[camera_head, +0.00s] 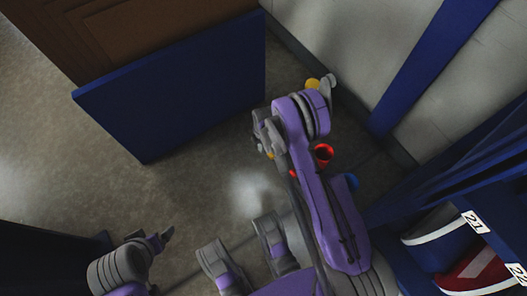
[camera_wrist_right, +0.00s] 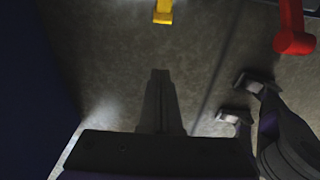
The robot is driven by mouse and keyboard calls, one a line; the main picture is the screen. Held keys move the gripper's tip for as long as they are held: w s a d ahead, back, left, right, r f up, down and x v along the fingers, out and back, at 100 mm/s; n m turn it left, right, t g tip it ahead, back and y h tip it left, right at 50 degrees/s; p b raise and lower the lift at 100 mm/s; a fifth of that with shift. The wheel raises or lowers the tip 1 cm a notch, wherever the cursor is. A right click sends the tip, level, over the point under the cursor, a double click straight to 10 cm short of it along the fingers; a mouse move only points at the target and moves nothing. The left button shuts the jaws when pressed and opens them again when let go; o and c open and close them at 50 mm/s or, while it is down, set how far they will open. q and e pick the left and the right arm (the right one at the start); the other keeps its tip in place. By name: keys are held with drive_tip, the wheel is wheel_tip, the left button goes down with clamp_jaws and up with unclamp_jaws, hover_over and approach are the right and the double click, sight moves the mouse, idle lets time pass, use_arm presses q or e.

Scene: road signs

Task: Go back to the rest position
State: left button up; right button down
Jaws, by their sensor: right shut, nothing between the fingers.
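My right gripper (camera_wrist_right: 160,78) is shut and empty in the right wrist view, its dark fingers together above the grey floor. In the head view my purple right arm reaches up from the lower right and bends near the top; its fingers are hard to make out there. My left gripper (camera_head: 166,234) shows small at the lower left of the head view, above the floor; I cannot tell whether it is open or shut. No object is held in the right gripper.
A blue panel (camera_head: 185,90) stands at the upper left. A shelf at right bears a label 21 (camera_head: 474,222) and holds round red (camera_head: 480,272) and blue items. In the wrist view, a yellow piece (camera_wrist_right: 163,10) and a red piece (camera_wrist_right: 292,30) lie beyond the fingers. Open floor lies centre-left.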

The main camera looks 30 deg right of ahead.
drive_tip(key=shift+r, duration=0.95)
